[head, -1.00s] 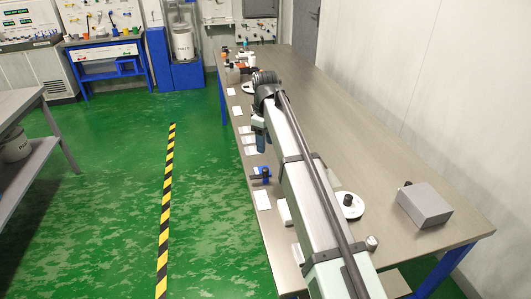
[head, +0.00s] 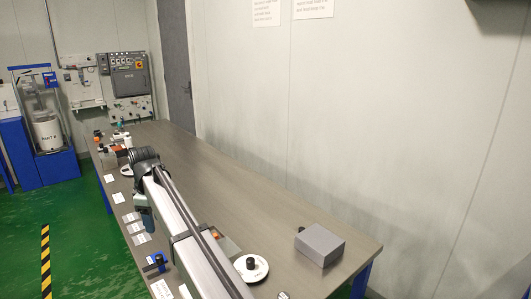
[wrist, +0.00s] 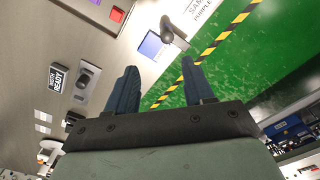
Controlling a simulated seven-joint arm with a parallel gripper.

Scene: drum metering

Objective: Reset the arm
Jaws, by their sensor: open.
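In the wrist view my gripper (wrist: 158,88) is open, with two dark blue fingers apart and nothing between them. A grey handle-like part beside a blue block (wrist: 152,44) shows past the fingertips and looks apart from them. In the head view my arm reaches along the grey bench (head: 280,195), its end pointing away over the bench's left side. My gripper hangs below the arm's end there and its fingertips are hard to make out.
A grey box (head: 319,245) and a white round disc with a black knob (head: 250,267) sit on the bench to the right of my arm. White labels line the left edge. The bench's middle right is clear. A wall bounds the right side.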

